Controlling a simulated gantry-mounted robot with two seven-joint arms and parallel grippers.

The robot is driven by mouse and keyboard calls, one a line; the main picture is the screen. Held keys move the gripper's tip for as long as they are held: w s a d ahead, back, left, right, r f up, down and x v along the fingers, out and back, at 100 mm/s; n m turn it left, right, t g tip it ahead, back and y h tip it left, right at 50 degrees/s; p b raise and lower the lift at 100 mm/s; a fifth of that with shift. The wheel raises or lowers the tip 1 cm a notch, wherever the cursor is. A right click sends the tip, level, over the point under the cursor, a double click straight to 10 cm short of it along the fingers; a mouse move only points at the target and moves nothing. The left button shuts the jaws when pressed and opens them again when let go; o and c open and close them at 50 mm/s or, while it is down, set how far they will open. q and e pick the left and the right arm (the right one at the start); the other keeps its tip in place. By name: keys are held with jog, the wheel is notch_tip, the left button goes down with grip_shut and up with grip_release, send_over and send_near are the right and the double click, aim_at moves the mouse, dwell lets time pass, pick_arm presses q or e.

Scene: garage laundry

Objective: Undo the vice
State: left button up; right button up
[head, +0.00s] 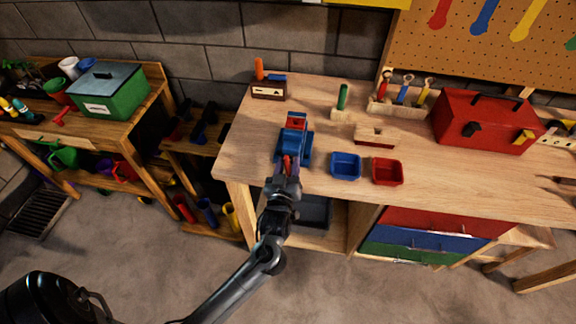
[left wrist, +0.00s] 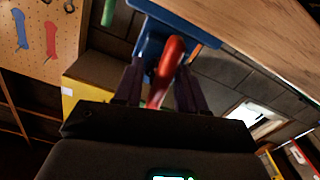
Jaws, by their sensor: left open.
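The blue vice (head: 294,147) is at the front left edge of the wooden workbench, with a red piece (head: 296,121) at its top. I cannot tell how tightly its jaws are set. Its red handle (head: 287,164) points toward me over the bench edge. My left gripper (head: 285,177) is at the handle. In the left wrist view the gripper (left wrist: 160,70) is open, with one dark finger on each side of the red handle (left wrist: 172,52). The blue vice (left wrist: 150,42) shows behind it. I cannot tell whether the fingers touch the handle. My right gripper is not in view.
A blue tray (head: 346,166) and a red tray (head: 388,171) lie right of the vice on the workbench (head: 240,150). A wooden block (head: 375,135), a screwdriver rack (head: 398,105) and a red toolbox (head: 484,121) stand farther back. Drawers (head: 433,240) are below.

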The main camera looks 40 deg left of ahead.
pick_arm(q)
jog(key=v, duration=1)
jog(key=shift+s+d+p, duration=0.2)
jog(key=shift+s+p, duration=0.1)
jog(key=shift+p, duration=0.05)
